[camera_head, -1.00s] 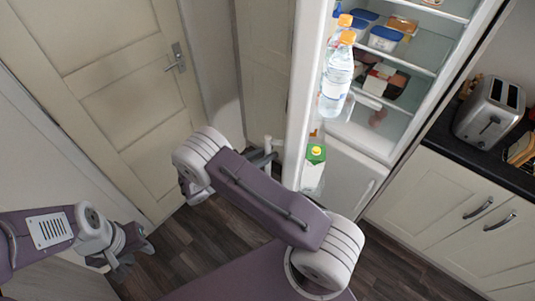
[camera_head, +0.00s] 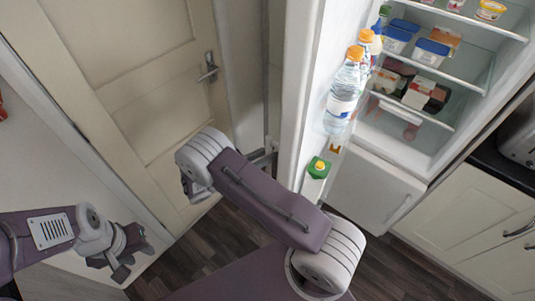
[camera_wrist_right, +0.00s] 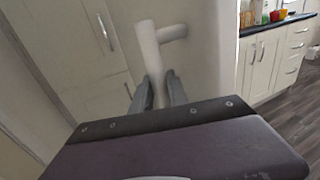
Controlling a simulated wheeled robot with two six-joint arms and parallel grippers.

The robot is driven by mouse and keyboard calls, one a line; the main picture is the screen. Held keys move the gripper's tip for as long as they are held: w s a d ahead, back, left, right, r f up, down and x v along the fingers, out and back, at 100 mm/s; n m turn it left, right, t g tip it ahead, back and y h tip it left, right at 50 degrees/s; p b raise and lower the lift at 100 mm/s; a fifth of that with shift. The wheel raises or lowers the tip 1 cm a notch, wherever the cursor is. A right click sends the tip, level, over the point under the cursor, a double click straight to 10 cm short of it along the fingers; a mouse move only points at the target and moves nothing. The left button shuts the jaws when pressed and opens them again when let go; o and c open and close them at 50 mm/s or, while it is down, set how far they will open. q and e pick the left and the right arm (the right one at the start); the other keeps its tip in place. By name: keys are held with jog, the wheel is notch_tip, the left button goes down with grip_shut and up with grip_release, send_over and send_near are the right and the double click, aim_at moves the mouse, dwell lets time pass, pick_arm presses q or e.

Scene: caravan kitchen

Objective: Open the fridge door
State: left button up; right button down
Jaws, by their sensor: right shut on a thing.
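The fridge door (camera_head: 304,95) stands wide open, edge-on in the middle of the head view, with bottles and a carton on its inner shelves. The fridge interior (camera_head: 440,85) is exposed to its right. My right gripper (camera_wrist_right: 159,92) is shut on the white fridge door handle (camera_wrist_right: 149,45), with a finger on each side of its bar. In the head view my right gripper (camera_head: 267,154) is small and partly hidden behind its arm, at the door's outer side. My left gripper (camera_head: 136,256) is open and empty at the lower left, away from the fridge.
A cream room door (camera_head: 140,85) and wall stand to the left, close behind the fridge door. A freezer door (camera_head: 374,190) is shut below the fridge. Cream cabinets (camera_head: 470,220) with a dark worktop and a toaster (camera_head: 520,135) stand right. Dark floor (camera_head: 205,250) shows below.

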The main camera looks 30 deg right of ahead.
jog(key=shift+w+a, duration=0.1)
jog(key=shift+w, duration=0.05)
dwell(0.3)
jog(key=c, duration=1.3)
grip_release()
jog(key=a+b, duration=0.2)
jog(key=a, duration=0.7)
jog(key=shift+s+b, duration=0.3)
jog(key=shift+s, duration=0.05)
